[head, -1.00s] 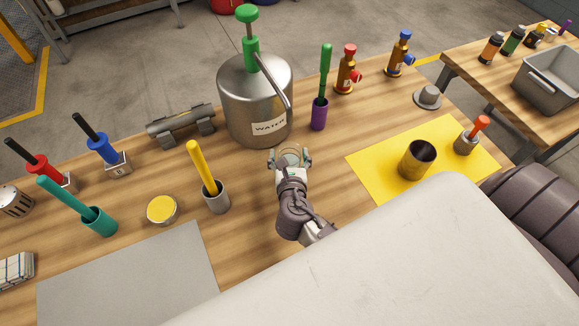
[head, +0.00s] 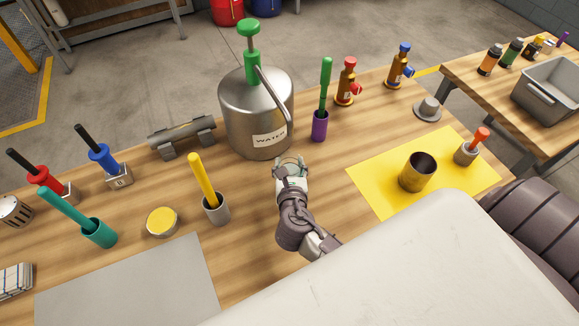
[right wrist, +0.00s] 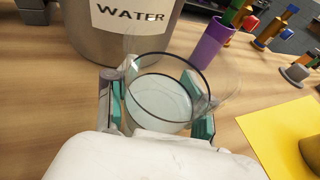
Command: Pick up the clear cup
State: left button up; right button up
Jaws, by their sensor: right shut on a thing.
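The clear cup (right wrist: 160,97) is a see-through round cup with a dark rim. In the right wrist view it sits between the teal-padded fingers of my right gripper (right wrist: 160,108), which is shut on it from both sides. In the head view my right gripper (head: 290,168) is in front of the metal water tank, and only a faint part of the cup (head: 291,160) shows between its fingers. I cannot tell whether the cup still touches the table. My left gripper is not in view.
The metal water tank (head: 256,112) stands close behind the cup. A purple holder (head: 319,127) is to its right, a grey holder with a yellow handle (head: 216,209) to its left. Bare wood (head: 335,215) lies right of my gripper.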

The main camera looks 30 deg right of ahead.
jog(key=shift+r, duration=0.85)
jog(key=shift+s+d+r, duration=2)
jog(key=shift+d+r, duration=2.1)
jog(key=shift+d, duration=1.45)
jog(key=s+d+p, duration=0.5)
jog(key=s+d, duration=0.1)
jog(key=d, duration=0.6)
jog(key=s+d+p, duration=0.5)
jog(key=s+d, duration=0.2)
jog(key=d, duration=0.5)
jog(key=shift+r, duration=0.2)
jog(key=shift+s, duration=0.1)
